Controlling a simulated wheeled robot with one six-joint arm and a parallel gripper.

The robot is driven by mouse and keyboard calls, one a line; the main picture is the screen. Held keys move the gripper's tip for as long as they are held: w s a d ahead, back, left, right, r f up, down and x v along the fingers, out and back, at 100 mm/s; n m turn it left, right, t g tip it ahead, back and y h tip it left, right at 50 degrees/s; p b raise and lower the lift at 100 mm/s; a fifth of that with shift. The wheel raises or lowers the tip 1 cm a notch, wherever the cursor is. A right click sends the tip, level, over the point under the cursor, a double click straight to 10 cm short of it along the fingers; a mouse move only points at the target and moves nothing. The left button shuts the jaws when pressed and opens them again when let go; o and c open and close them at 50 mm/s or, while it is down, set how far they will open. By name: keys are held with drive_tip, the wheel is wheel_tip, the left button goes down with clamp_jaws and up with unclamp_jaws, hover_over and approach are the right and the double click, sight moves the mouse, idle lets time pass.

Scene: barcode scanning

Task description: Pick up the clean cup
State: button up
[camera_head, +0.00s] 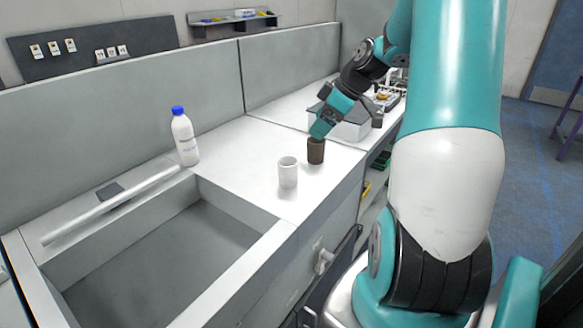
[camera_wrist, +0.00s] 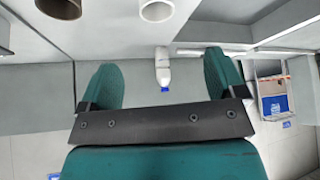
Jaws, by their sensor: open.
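A white cup (camera_head: 288,172) stands upright on the white counter (camera_head: 245,150) beside the sink and looks clean. It also shows at the top middle of the wrist view (camera_wrist: 157,10). A dark brown cup (camera_head: 316,152) stands just behind it to the right, and shows at the top left of the wrist view (camera_wrist: 60,8). My gripper (camera_head: 319,131) is by the top of the brown cup in the head view, so I cannot tell the gap. In the wrist view its two teal fingers (camera_wrist: 160,62) are spread wide with nothing between them.
A white bottle with a blue cap (camera_head: 185,138) stands left of the cups. An empty sink (camera_head: 160,250) opens at the front left, with a white bar (camera_head: 110,205) on its rim. A grey box (camera_head: 345,122) stands behind my gripper. Counter between bottle and cups is clear.

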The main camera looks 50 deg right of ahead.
drive_tip(key=p, duration=0.2)
approach(288, 172)
drive_tip(key=w+f, duration=0.4)
drive_tip(key=shift+w, duration=0.1)
drive_tip(key=p+x, duration=0.1)
drive_tip(key=x, duration=0.4)
drive_tip(key=shift+d, duration=0.2)
drive_tip(key=c, duration=1)
drive_tip(key=shift+o, duration=0.2)
